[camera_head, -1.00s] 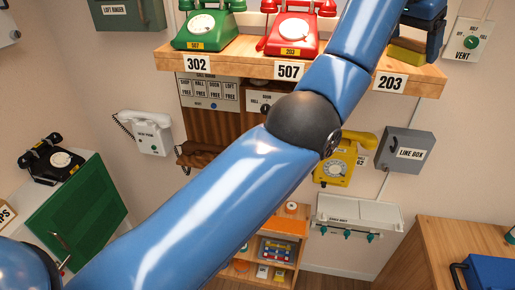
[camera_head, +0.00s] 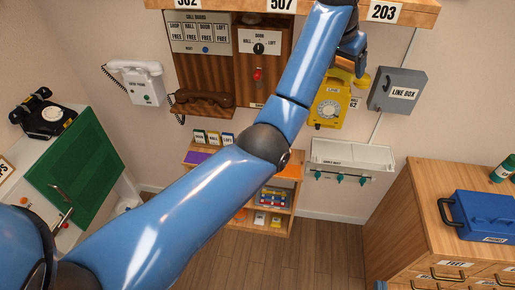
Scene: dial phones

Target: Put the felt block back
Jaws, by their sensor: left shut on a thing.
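My left arm crosses the view from lower left to top. Its gripper (camera_head: 354,62) is near the top right of the middle, in front of the yellow wall phone (camera_head: 329,108). I cannot tell whether the block touches the phone. My right gripper is not in view.
The numbered shelf (camera_head: 414,12) runs along the top edge. A grey line box (camera_head: 396,90) hangs right of the yellow phone, with a white hook unit (camera_head: 352,156) below. A wooden cabinet (camera_head: 437,188) with a blue case (camera_head: 487,215) stands at right. Floor in between is clear.

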